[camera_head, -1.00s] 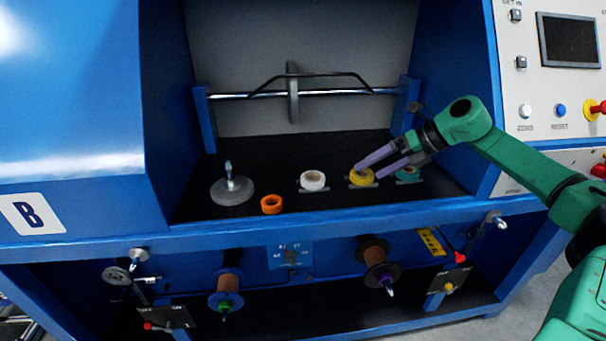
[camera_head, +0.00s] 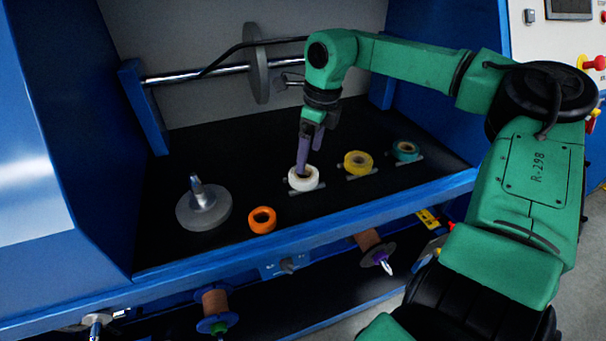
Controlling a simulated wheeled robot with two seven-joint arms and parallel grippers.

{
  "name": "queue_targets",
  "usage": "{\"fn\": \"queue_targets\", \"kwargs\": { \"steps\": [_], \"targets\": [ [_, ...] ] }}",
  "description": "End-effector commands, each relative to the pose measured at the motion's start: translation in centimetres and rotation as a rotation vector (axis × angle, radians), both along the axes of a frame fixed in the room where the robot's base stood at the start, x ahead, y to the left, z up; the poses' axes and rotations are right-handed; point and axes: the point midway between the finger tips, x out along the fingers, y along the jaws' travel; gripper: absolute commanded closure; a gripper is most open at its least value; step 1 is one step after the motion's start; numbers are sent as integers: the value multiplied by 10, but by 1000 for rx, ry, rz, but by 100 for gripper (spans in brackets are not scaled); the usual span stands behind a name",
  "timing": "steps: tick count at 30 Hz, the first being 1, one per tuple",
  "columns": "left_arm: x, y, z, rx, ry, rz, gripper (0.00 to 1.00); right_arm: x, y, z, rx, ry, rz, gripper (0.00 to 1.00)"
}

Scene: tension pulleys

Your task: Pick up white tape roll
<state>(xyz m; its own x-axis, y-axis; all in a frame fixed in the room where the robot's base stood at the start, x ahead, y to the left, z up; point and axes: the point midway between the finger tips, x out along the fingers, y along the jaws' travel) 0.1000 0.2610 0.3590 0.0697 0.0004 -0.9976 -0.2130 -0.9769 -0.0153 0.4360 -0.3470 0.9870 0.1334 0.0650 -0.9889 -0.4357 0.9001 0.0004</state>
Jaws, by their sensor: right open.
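The white tape roll (camera_head: 304,179) lies flat on the black shelf of the blue machine, near the middle of the head view. My right gripper (camera_head: 306,165) points down over it, with purple fingers. One fingertip reaches the roll's centre hole and overlaps it in the picture; whether it touches the roll I cannot tell. The jaws are open, one finger partly hidden behind the other. My left gripper is not in view.
A yellow roll (camera_head: 358,162) and a teal roll (camera_head: 405,151) lie to the right. An orange roll (camera_head: 262,220) and a grey metal disc with a post (camera_head: 203,206) are to the left. A shaft with a grey disc (camera_head: 257,64) crosses behind.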

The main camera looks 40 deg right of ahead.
Motion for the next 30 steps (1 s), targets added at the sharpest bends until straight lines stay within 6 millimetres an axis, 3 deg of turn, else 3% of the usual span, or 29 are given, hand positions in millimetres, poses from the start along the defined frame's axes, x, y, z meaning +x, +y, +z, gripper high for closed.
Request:
{"fn": "queue_targets", "kwargs": {
  "steps": [9,16,17,22,30],
  "targets": [
    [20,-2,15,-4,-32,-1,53,7,6,-51,1,2,-1,0],
    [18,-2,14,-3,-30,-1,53,8,6,-56,1,-3,-1,0],
    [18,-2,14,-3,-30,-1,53,8,6,-56,1,-3,-1,8],
    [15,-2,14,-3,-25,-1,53,8,6,-55,1,-3,-1,72],
    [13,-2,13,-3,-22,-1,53,8,6,-53,1,-4,-1,72]
  ]
}}
